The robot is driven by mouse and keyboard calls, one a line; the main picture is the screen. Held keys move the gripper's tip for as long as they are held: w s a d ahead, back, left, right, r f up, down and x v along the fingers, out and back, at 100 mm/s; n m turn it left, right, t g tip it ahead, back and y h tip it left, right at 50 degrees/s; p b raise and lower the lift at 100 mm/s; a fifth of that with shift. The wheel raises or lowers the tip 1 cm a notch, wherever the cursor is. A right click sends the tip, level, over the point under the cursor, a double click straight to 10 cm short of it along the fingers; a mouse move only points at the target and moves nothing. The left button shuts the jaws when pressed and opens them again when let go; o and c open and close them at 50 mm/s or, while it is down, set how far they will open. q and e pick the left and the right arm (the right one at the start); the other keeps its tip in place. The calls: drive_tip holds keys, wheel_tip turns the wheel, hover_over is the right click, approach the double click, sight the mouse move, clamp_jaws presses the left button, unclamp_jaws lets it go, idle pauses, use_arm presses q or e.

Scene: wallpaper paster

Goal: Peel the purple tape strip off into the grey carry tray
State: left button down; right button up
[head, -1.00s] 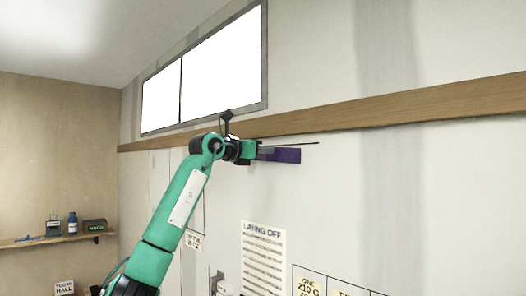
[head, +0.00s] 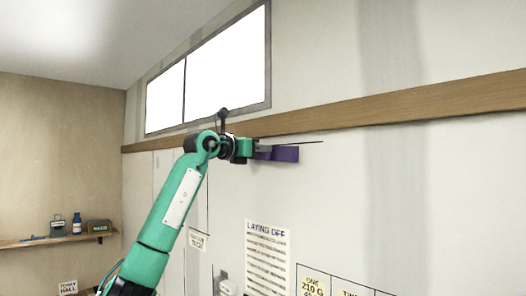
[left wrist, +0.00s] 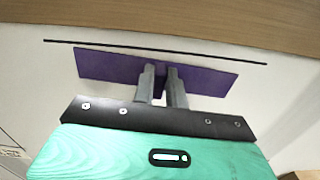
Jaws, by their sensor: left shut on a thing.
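The purple tape strip (head: 285,154) is a flat rectangle at the wall, just under the wooden rail. My left gripper (head: 262,150) is shut on it. In the left wrist view, the two grey fingers (left wrist: 160,84) close on the lower middle of the strip (left wrist: 105,65), which extends to both sides. A thin dark line (left wrist: 150,50) runs along the wall just above the strip. I cannot tell whether the strip still touches the wall. The grey carry tray and my right gripper are not in view.
The wooden rail (head: 400,108) crosses the wall above the strip, with a bright window (head: 225,70) over it. A "LAYING OFF" sheet (head: 267,258) hangs below. A shelf (head: 60,240) with small items is at far left. The wall right of the strip is clear.

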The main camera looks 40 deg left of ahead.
use_arm(q)
drive_tip(key=shift+s, duration=0.15)
drive_tip(key=shift+s+b, duration=0.3)
drive_tip(key=shift+s, duration=0.5)
drive_tip(key=shift+s+a, duration=0.1)
drive_tip(key=shift+s, duration=0.25)
drive_tip(key=s+b, duration=0.1)
drive_tip(key=s, duration=0.6)
drive_tip(key=shift+a, duration=0.3)
drive_tip(key=shift+w, duration=0.1)
idle(0.6)
